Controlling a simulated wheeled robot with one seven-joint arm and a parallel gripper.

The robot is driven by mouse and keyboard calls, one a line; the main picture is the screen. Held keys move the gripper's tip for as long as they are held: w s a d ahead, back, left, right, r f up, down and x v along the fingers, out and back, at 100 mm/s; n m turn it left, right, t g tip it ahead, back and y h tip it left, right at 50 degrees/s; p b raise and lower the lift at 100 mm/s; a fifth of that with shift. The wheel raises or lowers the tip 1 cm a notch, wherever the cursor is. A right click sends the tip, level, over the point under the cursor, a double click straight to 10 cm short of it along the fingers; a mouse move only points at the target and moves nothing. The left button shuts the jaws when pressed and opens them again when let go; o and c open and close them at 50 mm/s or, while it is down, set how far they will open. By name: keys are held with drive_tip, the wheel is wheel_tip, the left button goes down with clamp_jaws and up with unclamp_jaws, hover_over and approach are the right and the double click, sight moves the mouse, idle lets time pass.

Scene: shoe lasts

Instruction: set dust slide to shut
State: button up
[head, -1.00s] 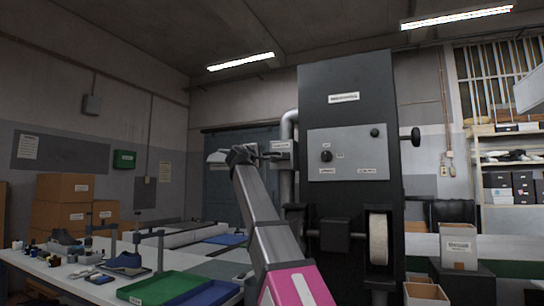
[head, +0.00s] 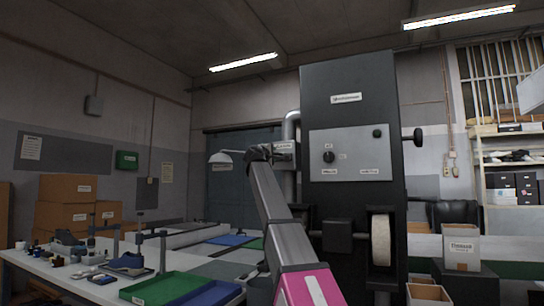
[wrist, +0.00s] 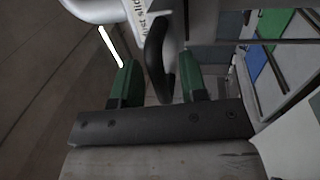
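The dust slide's label plate (head: 283,147) sits on the silver duct beside the tall dark machine; in the wrist view, part of the label (wrist: 139,18) reads "dust slide". A dark curved handle (wrist: 155,55) projects from there in the wrist view. My gripper (wrist: 158,80) has its two green fingers apart, with the handle between them. In the head view my gripper (head: 257,153) is just left of the label plate, and the handle is hidden there.
The silver duct (head: 290,125) runs up behind the machine (head: 345,80). A workbench with a green tray (head: 165,287) stands at lower left. Cardboard boxes (head: 65,215) are behind it.

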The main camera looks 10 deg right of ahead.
clamp_jaws()
drive_tip(key=x, duration=0.2)
drive_tip(key=f+x, duration=0.1)
drive_tip(key=x, duration=0.4)
drive_tip(key=shift+w, duration=0.25)
unclamp_jaws()
drive_tip(key=shift+d+f, duration=0.1)
drive_tip(key=shift+d, duration=0.05)
drive_tip(key=shift+s, duration=0.1)
drive_tip(key=v, duration=1)
drive_tip(key=shift+s+a, duration=0.2)
drive_tip(key=shift+s, duration=0.05)
